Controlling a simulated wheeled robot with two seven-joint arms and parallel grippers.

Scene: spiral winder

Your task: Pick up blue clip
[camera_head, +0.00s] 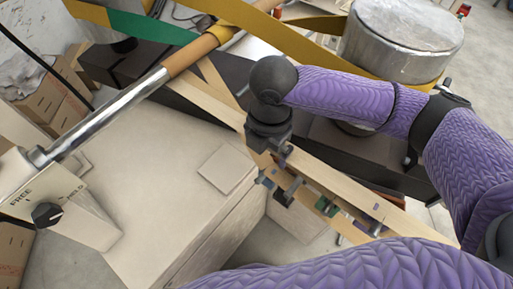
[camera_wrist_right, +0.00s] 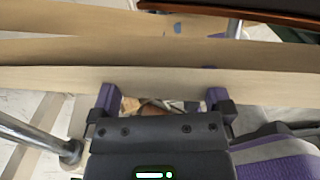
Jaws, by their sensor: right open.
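My right gripper (camera_head: 277,160) points down over the wooden rails (camera_head: 345,188), near a row of small clips. In the right wrist view its two purple fingers (camera_wrist_right: 162,98) are wide apart, with no clip visibly held between them. A small dark clip with a bluish tint (camera_head: 283,197) sits by the rail just below the gripper. A green clip (camera_head: 322,203) is farther along the row. A small blue spot (camera_wrist_right: 177,27) shows on the far board in the wrist view. I cannot tell for certain which piece is the blue clip. My left gripper is out of view.
A beige machine cabinet (camera_head: 150,180) with a black knob (camera_head: 46,214) fills the left. A metal roller (camera_head: 110,115) crosses above it. A silver drum (camera_head: 400,38) and yellow strap (camera_head: 300,45) are behind. The rails lie close to my fingers.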

